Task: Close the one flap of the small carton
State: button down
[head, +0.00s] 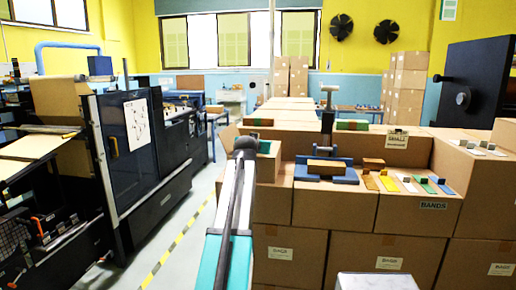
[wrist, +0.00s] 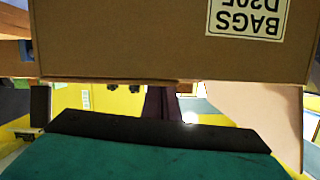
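A carton marked SMALL (head: 385,150) stands on the right part of the stacked cartons in the head view. A tan panel like a raised flap (head: 228,135) leans outward at the left edge of the stack, partly behind my arm. In the wrist view a brown carton wall (wrist: 130,50) with an upside-down BAGS label fills the top. A pale tan panel (wrist: 268,113) hangs out at the right. My gripper (wrist: 160,135) appears as a teal and black body below the wall, with a gap between. Its fingers cannot be made out; my arm hides it in the head view.
A blue fixture (head: 325,172) with a tan block sits on the cartons, a grey-topped post behind it. Several coloured strips (head: 405,182) lie right of it. A dark machine (head: 145,140) stands left, across an aisle with a yellow floor line (head: 180,242).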

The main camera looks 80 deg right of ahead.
jog(key=shift+w, duration=0.1)
jog(key=shift+r+p, duration=0.4)
jog(key=shift+r, duration=0.4)
notch_tip(320, 180, up, 3)
jog(key=shift+w+p, duration=0.1)
jog(key=shift+p, duration=0.5)
jog(key=v, duration=0.2)
jog(key=b+v, duration=0.1)
jog(key=v, duration=0.2)
jog(key=b+v, duration=0.1)
jog(key=v, duration=0.2)
jog(key=shift+a+f, duration=0.3)
jog(key=shift+a+r+b, duration=0.25)
jog(key=shift+a+b, duration=0.1)
jog(key=shift+a, duration=0.3)
